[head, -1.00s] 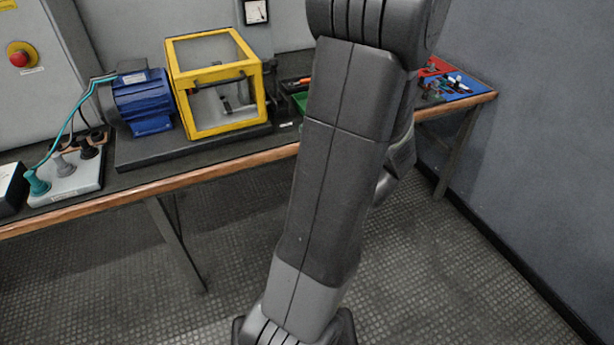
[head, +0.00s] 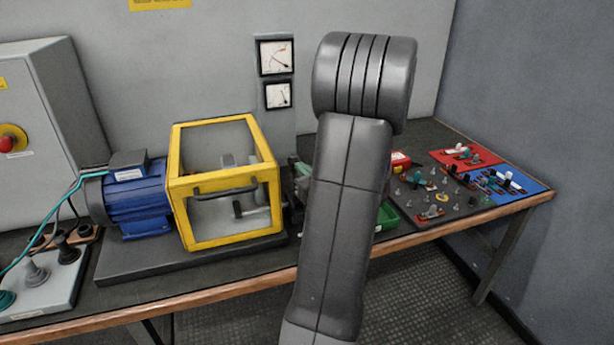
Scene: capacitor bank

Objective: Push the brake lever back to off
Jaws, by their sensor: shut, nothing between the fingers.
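I cannot pick out the brake lever for certain. A yellow-framed guard box (head: 225,180) with clear panels and a dark handle stands on the bench, beside a blue motor (head: 135,200). Grey and black parts (head: 240,207) show inside the box, too small to identify. A grey-green device (head: 300,172) to the right of the box is mostly hidden behind my arm. My gripper is not in view; only my dark arm links show, rising across the middle of the picture and covering part of the bench.
A cabinet with a red button (head: 12,140) stands at the left, above a grey plug box (head: 42,285). Two dial meters hang on the wall. A dark pegged board (head: 405,212), a red mat (head: 466,156) and a blue mat (head: 528,185) lie at the right. Floor is clear at lower right.

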